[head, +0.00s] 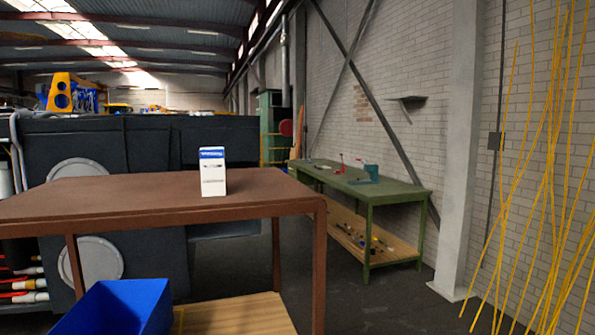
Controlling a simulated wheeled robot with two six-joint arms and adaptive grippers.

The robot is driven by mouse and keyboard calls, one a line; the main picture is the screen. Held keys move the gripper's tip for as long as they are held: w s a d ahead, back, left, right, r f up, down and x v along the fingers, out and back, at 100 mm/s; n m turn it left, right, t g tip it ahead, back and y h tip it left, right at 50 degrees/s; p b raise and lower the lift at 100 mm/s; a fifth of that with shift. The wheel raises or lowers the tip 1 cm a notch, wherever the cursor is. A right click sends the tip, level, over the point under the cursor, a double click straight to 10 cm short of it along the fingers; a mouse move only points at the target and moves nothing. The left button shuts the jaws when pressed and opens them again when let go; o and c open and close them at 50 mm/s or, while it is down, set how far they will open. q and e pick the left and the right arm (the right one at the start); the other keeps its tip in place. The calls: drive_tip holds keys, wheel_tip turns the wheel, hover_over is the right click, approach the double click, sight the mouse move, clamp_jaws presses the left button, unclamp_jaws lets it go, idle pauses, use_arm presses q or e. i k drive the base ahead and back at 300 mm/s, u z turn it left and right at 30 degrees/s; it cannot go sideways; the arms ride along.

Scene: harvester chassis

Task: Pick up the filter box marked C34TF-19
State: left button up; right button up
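A small white box with a blue top band (213,172) stands upright on the brown table (120,197), right of the middle of its top. Its printing is too small to read, so I cannot tell whether it is marked C34TF-19. No other box shows on the tabletop. Neither of my grippers is in the head view.
A blue bin (120,308) stands low in front of the table, beside a wooden board (235,315). The dark chassis (150,140) is behind the table. A green workbench (375,190) stands by the brick wall. Yellow rods (548,190) hang at right. Dark floor is clear between.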

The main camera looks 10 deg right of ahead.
sight(211, 159)
drive_tip(key=z, duration=1.5)
drive_tip(key=i, duration=3.5)
drive_tip(key=u, duration=3.55)
drive_tip(key=i, duration=0.4)
drive_tip(key=u, duration=0.05)
